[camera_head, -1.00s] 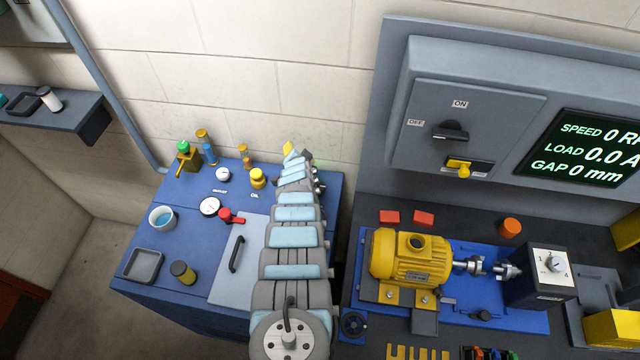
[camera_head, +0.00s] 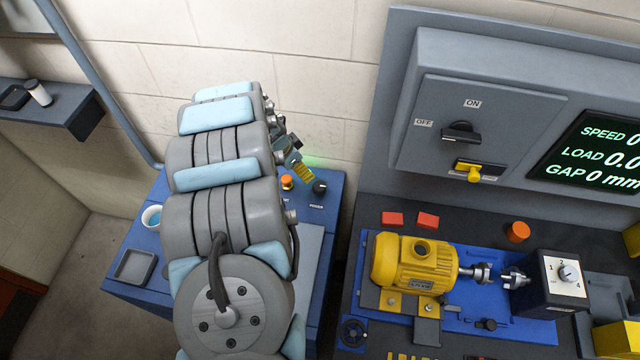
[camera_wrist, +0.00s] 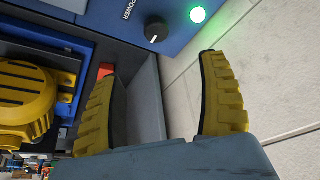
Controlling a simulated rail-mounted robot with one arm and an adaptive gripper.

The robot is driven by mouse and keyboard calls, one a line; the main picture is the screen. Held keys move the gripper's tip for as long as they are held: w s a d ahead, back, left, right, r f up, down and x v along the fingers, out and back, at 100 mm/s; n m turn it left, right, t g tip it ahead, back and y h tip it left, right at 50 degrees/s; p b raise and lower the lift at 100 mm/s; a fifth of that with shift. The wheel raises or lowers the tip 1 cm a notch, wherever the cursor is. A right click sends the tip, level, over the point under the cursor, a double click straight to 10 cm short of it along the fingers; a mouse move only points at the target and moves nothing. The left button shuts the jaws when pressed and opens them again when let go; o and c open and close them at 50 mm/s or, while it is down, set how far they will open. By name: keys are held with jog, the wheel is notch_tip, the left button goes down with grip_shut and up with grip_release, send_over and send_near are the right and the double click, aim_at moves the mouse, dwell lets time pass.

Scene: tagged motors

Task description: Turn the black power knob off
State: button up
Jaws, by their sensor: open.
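The black power knob (camera_head: 319,187) sits on the back right of the blue cabinet top, beside the label POWER. In the wrist view the knob (camera_wrist: 156,29) carries a white pointer line, and a lit green lamp (camera_wrist: 198,14) is next to it. My gripper (camera_wrist: 165,75) is open and empty, with its yellow fingers apart. The knob lies beyond the fingertips, roughly in line with the gap, and nothing touches it. In the head view my gripper (camera_head: 305,172) is mostly hidden behind my arm, close to the left of the knob; the green lamp is hidden there.
An orange knob (camera_head: 287,182) stands just left of the power knob. The pale wall (camera_head: 325,100) is close behind. A grey panel with a black ON/OFF switch (camera_head: 462,133) and the yellow motor (camera_head: 415,262) stand to the right. My arm covers most of the cabinet top.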

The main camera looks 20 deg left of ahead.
jog(key=p, duration=0.2)
send_near(319, 186)
jog(key=shift+f, duration=0.6)
jog(key=shift+w+x, duration=0.25)
jog(key=shift+x, duration=1.4)
jog(key=shift+b+x, duration=0.9)
jog(key=shift+b, duration=0.05)
jog(key=shift+w+d+f+b, duration=0.15)
jog(key=shift+w+f+b, duration=0.05)
jog(key=shift+f+b, duration=0.25)
jog(key=shift+w+d+f+b, duration=0.1)
jog(key=shift+d+f+b, duration=0.1)
jog(key=shift+f+b, duration=0.55)
jog(key=shift+w+d+f+b, duration=0.2)
jog(key=shift+w+f+b, duration=0.3)
jog(key=shift+b, duration=0.7)
jog(key=shift+s+f, duration=0.15)
